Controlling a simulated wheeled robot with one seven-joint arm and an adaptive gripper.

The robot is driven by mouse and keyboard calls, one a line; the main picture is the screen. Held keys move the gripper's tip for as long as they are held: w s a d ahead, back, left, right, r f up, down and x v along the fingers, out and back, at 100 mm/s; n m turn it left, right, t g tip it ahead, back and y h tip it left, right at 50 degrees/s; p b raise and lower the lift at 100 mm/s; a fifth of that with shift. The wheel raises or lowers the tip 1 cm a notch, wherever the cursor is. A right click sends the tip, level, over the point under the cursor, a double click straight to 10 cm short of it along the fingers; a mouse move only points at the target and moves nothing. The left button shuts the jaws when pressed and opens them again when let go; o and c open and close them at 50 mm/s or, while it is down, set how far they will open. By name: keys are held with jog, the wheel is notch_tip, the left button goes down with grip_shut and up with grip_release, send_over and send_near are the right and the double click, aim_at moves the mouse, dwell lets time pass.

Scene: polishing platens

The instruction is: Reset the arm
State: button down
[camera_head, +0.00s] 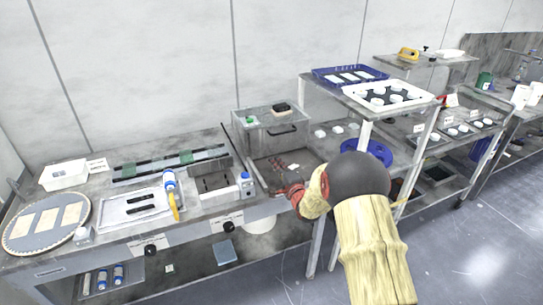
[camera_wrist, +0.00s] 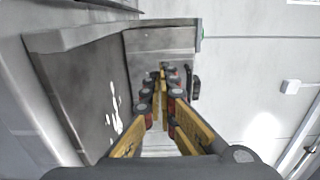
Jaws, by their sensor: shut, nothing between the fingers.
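My arm rises into the head view at the lower right, with a pale yellow cover and a dark round joint. Its far end, with red and yellow parts, reaches left to the front right corner of the workbench (camera_head: 185,222). In the wrist view my gripper (camera_wrist: 162,72) is shut, its yellow and dark fingers meeting at the tips with nothing between them. Grey box-like surfaces lie beyond and to the left of the fingers. My fingertips are not clear in the head view.
Open floor (camera_head: 470,245) lies at right.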

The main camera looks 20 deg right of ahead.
jog(key=shift+s, duration=0.8)
jog(key=s+a+r+n+g+h, duration=0.1)
jog(key=s+a+r+n+g, duration=0.25)
jog(key=s+r, duration=0.35)
jog(key=s+a+r+n+g+h, duration=0.1)
jog(key=s+a+r+n+g, duration=0.1)
jog(key=s+r+n, duration=0.35)
jog(key=s+a+n+g, duration=0.2)
jog(key=s+a+n, duration=0.1)
jog(key=s, duration=0.9)
jog(key=s+a+n+g+y, duration=0.1)
jog(key=s+a+n+g, duration=0.1)
jog(key=s, duration=1)
jog(key=s+a+n+g, duration=0.3)
jog(key=s+a, duration=0.1)
jog(key=s, duration=0.8)
jog(key=shift+s+r+n, duration=0.2)
jog(key=shift+s+n, duration=0.05)
jog(key=shift+n, duration=0.05)
